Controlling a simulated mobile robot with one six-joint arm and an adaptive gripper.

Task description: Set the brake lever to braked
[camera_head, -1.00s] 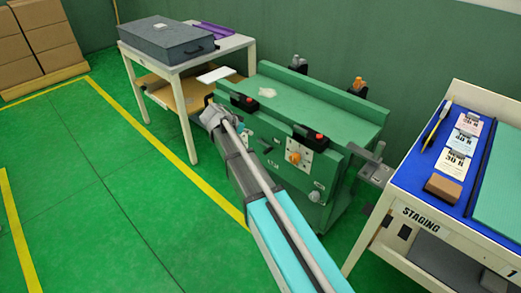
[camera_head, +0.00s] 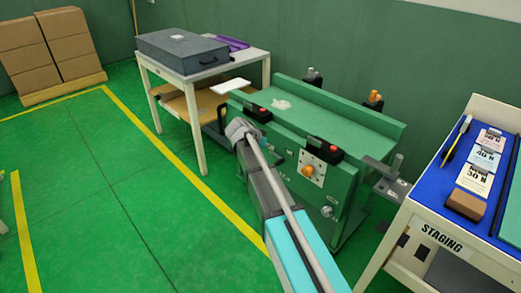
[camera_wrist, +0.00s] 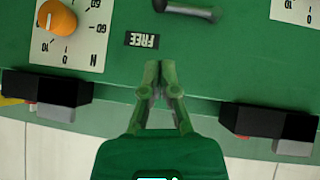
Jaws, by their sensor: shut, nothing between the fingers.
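In the wrist view, a short dark grey bar (camera_wrist: 190,12) with rounded ends lies on the green machine's face at the top edge. It looks like the brake lever, but I cannot be sure. An upside-down FREE label (camera_wrist: 142,40) sits left of and below it. A braked label is not visible. My gripper (camera_wrist: 158,72) is shut and empty, its tips just below the FREE label and apart from the bar in the picture. In the head view, the green machine (camera_head: 325,122) stands mid-frame; my arm reaches to its front left, and my fingers are hidden there.
An orange dial (camera_wrist: 57,17) is left of my gripper in the wrist view. Black blocks (camera_wrist: 268,122) flank the gripper on both sides. Green floor is clear at left.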

